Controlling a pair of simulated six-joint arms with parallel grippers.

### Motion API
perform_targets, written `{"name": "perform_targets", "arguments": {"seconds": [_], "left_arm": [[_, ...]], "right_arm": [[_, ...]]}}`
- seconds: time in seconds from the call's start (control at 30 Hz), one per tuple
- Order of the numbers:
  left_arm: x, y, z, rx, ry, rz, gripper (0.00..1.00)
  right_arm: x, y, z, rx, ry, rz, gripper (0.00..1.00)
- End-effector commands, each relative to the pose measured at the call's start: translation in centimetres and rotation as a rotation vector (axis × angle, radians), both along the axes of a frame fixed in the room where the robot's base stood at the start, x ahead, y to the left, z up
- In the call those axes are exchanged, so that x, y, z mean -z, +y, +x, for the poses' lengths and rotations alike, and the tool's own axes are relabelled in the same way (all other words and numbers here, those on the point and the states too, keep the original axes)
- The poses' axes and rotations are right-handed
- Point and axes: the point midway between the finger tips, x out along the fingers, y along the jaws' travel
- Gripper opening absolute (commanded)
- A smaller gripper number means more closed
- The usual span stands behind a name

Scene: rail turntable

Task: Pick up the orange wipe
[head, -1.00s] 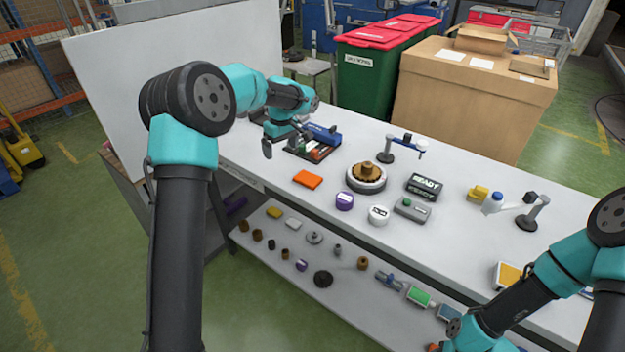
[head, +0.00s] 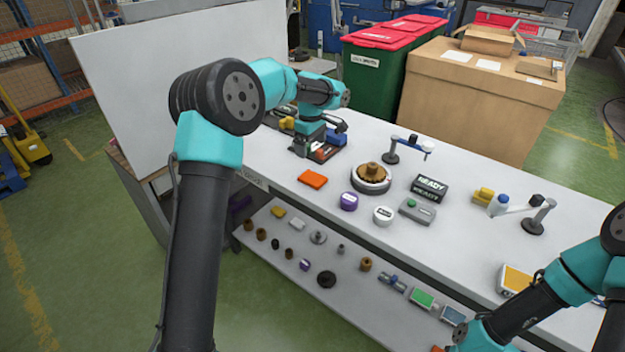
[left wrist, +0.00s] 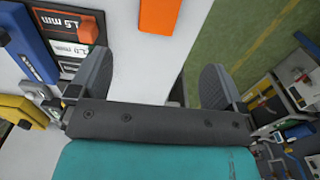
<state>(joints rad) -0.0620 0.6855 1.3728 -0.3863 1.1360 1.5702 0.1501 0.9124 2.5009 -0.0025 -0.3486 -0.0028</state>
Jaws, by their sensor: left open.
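The orange wipe (head: 312,179) lies flat on the white workbench, near its front edge and left of the round turntable (head: 371,178). It also shows at the top of the left wrist view (left wrist: 160,16), partly cut off by the frame. My left gripper (left wrist: 156,82) is open with nothing between its spread fingers. The wipe is beyond the fingers and apart from them. In the head view, my left wrist hangs over the dark tray behind the wipe, and the fingertips are hard to make out. My right gripper is outside the frames.
The dark tray (left wrist: 68,68) with labelled blocks and a blue-handled tool (left wrist: 30,45) lies close to my left gripper. A purple puck (head: 348,201), a white puck (head: 383,215) and a READY sign (head: 429,187) stand right of the wipe. Bench surface around the wipe is clear.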

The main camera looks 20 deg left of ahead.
Motion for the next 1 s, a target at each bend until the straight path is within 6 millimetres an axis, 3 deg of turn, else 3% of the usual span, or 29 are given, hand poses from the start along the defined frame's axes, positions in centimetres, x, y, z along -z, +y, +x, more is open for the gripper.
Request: {"name": "perform_targets", "arguments": {"seconds": [0.4,0.87,1.0], "left_arm": [[6.8,0.0,0.0,0.000,0.001,0.000,0.96],[7.6,0.0,0.0,0.000,0.000,0.000,0.96],[8.7,0.0,0.1,0.000,0.002,0.000,0.96]], "right_arm": [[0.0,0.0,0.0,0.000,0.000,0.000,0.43],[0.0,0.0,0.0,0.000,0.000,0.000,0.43],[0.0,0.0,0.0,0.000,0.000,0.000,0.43]]}}
